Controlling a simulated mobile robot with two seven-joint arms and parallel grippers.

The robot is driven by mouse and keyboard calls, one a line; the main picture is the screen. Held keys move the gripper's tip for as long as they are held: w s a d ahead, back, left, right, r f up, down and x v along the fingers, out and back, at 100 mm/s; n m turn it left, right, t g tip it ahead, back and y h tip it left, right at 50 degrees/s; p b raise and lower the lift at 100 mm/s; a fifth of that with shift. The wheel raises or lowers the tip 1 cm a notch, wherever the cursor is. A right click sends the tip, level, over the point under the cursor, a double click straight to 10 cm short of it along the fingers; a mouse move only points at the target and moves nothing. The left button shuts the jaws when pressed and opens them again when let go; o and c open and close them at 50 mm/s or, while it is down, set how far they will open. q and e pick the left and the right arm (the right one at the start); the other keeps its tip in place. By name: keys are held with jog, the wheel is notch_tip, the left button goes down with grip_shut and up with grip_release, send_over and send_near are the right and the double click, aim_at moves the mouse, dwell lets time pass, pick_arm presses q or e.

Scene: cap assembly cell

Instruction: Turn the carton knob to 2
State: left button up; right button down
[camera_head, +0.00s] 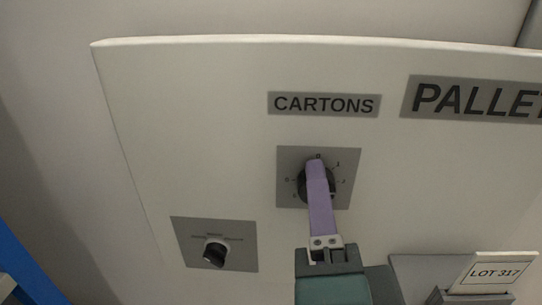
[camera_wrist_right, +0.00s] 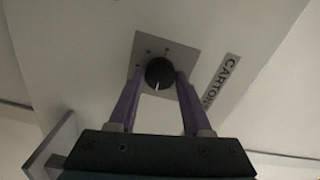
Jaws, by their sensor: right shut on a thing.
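The carton knob (camera_head: 304,188) is a round black dial on a grey square plate under the CARTONS label (camera_head: 323,104). My right gripper (camera_head: 315,166) reaches up from below with purple fingers and covers the middle of the knob. In the right wrist view, the knob (camera_wrist_right: 159,73) sits between the two fingers of my right gripper (camera_wrist_right: 160,76), which are shut on its sides. A white pointer line shows on the knob's face there. Small marks ring the knob, but I cannot read which one it points at. My left gripper is not in view.
A smaller black knob (camera_head: 215,253) on its own grey plate is at the lower left of the white panel (camera_head: 190,130). A PALLET label (camera_head: 480,98), partly cut off, is at the upper right. A LOT 317 card (camera_head: 495,272) stands at the lower right.

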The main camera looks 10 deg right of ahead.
jog(key=shift+c, duration=1.7)
grip_release()
jog(key=b+v, duration=0.2)
jog(key=v, duration=0.8)
